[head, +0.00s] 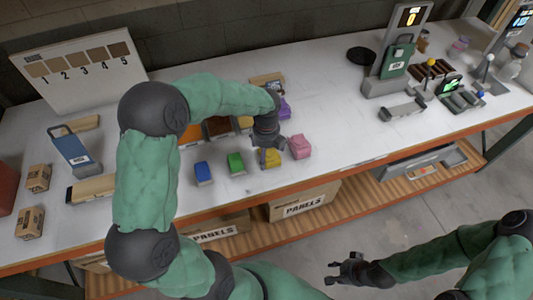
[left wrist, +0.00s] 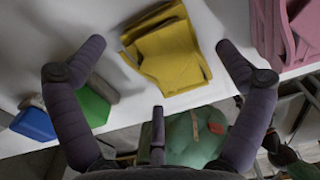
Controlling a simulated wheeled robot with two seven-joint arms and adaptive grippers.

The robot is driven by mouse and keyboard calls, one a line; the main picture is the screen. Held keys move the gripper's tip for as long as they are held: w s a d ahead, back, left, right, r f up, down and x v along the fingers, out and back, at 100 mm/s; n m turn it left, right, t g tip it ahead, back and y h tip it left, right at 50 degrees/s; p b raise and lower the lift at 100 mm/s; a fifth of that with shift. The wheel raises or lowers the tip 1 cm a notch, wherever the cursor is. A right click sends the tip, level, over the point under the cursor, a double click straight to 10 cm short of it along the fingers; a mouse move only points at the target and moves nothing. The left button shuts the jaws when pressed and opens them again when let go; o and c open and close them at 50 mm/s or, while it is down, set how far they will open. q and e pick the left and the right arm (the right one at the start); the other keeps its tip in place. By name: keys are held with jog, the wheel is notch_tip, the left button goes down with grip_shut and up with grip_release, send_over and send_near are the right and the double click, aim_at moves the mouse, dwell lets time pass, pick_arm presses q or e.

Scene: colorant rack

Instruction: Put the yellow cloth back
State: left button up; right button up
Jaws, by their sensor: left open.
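The yellow cloth (head: 272,159) lies folded on the white bench near its front edge, between a green block-like cloth and a pink one. In the left wrist view the yellow cloth (left wrist: 172,55) lies between my open fingers, with folded layers showing. My left gripper (head: 265,143) is over the cloth, pointing down and partly covering it in the head view. It is open and holds nothing; its fingers stand apart in the left wrist view (left wrist: 160,47). My right gripper (head: 340,272) is off the bench at the lower right, fingers apart and empty.
Green (head: 236,162) and blue (head: 203,172) pieces lie left of the cloth, pink (head: 300,147) right, purple (head: 285,108) behind. Orange, brown and yellow items behind are partly hidden by my left arm. A numbered board (head: 80,72) stands at back left.

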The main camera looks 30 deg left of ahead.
aim_at(267, 154)
pick_arm(q)
notch_tip(267, 154, up, 11)
jog(key=p, duration=0.2)
jog(key=shift+d+f, duration=0.1)
